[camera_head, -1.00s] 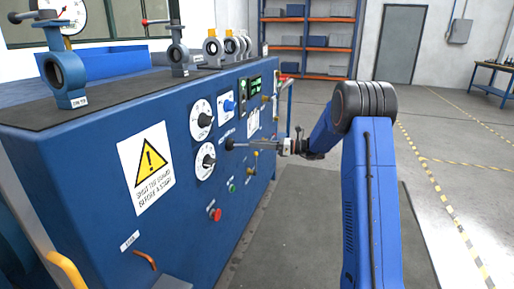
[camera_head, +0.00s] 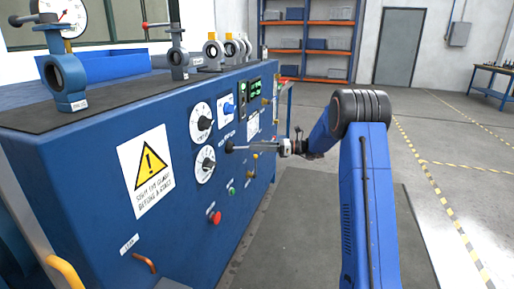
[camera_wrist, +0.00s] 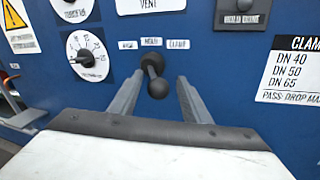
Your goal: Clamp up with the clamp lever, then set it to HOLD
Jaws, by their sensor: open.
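The clamp lever (camera_wrist: 157,75) is a short black stick with a round ball knob on the blue panel. It points out toward the wrist camera and slightly down. Its base sits below the middle one of three small labels, which reads HOLD; the right label reads CLAMP and the left one is too blurred to read. My gripper (camera_wrist: 161,79) is open, with one grey finger on each side of the knob and a gap showing on both sides. In the head view my gripper (camera_head: 240,148) reaches left to the panel, and its fingers largely hide the lever.
Two dials (camera_head: 205,164) (camera_head: 201,122) are left of the lever. A red button (camera_head: 215,217) and a green button (camera_head: 232,190) sit below. A clamp chart (camera_wrist: 292,72) is at right in the wrist view. The floor (camera_head: 310,225) beside the bench is clear.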

